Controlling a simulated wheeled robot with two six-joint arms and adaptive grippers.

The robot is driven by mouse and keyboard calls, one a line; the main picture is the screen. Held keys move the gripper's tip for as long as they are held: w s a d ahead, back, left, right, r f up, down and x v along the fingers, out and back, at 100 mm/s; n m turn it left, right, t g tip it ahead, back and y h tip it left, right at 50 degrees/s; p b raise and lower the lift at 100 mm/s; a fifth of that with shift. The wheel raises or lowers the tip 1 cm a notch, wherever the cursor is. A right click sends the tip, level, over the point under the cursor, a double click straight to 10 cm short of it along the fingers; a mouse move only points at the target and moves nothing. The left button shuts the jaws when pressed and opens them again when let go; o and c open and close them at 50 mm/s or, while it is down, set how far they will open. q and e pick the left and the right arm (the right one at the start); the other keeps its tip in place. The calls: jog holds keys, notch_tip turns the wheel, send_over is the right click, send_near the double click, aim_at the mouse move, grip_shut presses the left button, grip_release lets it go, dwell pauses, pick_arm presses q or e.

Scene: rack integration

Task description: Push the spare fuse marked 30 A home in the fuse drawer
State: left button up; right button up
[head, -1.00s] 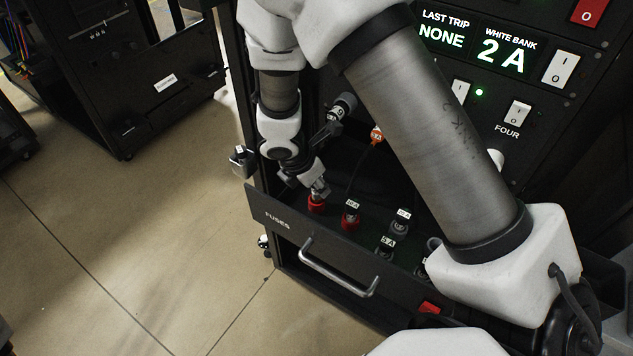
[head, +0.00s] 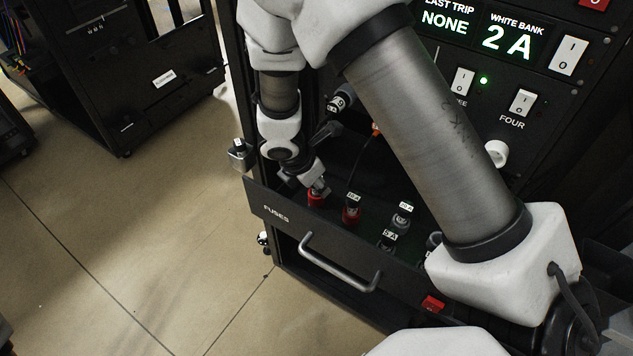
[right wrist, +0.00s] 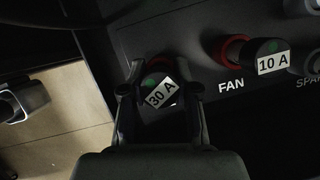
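The fuse marked 30 A shows in the right wrist view (right wrist: 160,94) as a dark cap with a green mark and a tilted white label. A red ring shows just behind it. My right gripper (right wrist: 160,100) has one finger on each side of the cap and looks closed on it. In the head view my right gripper (head: 317,186) points down at the left end of the open fuse drawer (head: 310,238), over a red collar (head: 316,199). How deep the fuse sits is hidden. My left gripper is not in view.
A 10 A fuse (right wrist: 270,57) stands beside it in a red socket marked FAN. More fuses, one marked 5 A (head: 389,236), stand further right. The drawer handle (head: 338,268) projects in front. The rack panel with switches (head: 521,102) rises behind. Floor is free at left.

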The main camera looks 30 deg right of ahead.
jog(key=o, duration=0.4)
jog(key=shift+r, duration=0.15)
jog(key=v, duration=0.7)
jog(key=shift+a+r, duration=0.1)
jog(key=shift+r, duration=0.05)
